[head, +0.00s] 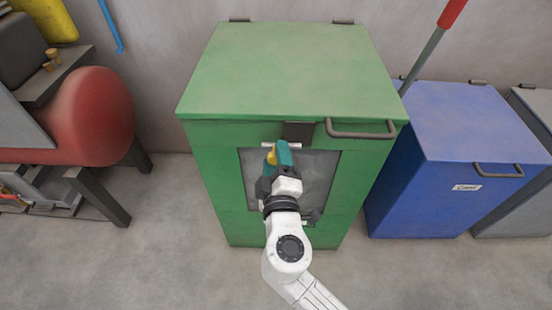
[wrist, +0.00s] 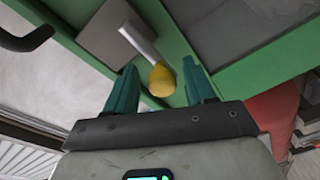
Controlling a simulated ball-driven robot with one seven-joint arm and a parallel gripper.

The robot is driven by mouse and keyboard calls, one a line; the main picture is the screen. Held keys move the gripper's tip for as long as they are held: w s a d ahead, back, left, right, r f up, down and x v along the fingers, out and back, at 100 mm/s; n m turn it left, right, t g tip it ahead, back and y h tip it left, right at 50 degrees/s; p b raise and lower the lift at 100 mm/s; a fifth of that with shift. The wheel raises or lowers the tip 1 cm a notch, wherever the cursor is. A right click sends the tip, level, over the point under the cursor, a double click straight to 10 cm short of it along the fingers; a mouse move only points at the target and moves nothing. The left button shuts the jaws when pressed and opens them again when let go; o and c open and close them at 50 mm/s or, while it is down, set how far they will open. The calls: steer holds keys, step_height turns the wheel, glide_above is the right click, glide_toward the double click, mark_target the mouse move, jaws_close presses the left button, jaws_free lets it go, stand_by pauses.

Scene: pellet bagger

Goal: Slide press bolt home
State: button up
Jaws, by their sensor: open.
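The bolt shows in the wrist view as a short pale metal rod (wrist: 137,42) with a yellow knob (wrist: 161,80) on its end. The rod runs from a grey block (wrist: 108,30) on the green front. My gripper (wrist: 160,88) is open, with one teal finger on each side of the yellow knob. I cannot tell whether the fingers touch it. In the head view my gripper (head: 279,152) is at the front of the green press (head: 290,75), just below the dark block (head: 298,132) under the lid. It hides most of the bolt there.
A grey handle (head: 360,133) sticks out from the press's lid edge, right of the block. A blue bin (head: 455,140) stands to the right with a red-gripped lever (head: 437,40) behind it. A red rounded tank (head: 95,115) is at left. The floor in front is clear.

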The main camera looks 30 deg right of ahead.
steer(key=v, duration=1)
steer(key=shift+s+a, duration=0.2)
steer(key=shift+s, duration=0.15)
steer(key=s+d+f+m+g, duration=0.3)
steer(key=d+f+g, duration=0.1)
steer(key=d, duration=0.2)
steer(key=s+d+f+m+g, duration=0.3)
steer(key=d+f+g, duration=0.1)
steer(key=d+f, duration=0.15)
steer(key=s+a+f+m+g+y, duration=0.1)
steer(key=s+a+f+g+y, duration=0.1)
steer(key=s+f+g+y, duration=0.75)
step_height(320, 180, up, 20)
steer(key=s+t+p, duration=0.1)
steer(key=t+p, duration=0.1)
steer(key=p, duration=1.7)
steer(key=shift+a+t+h, duration=0.15)
steer(key=shift+t+h, duration=0.2)
steer(key=shift+h, duration=0.1)
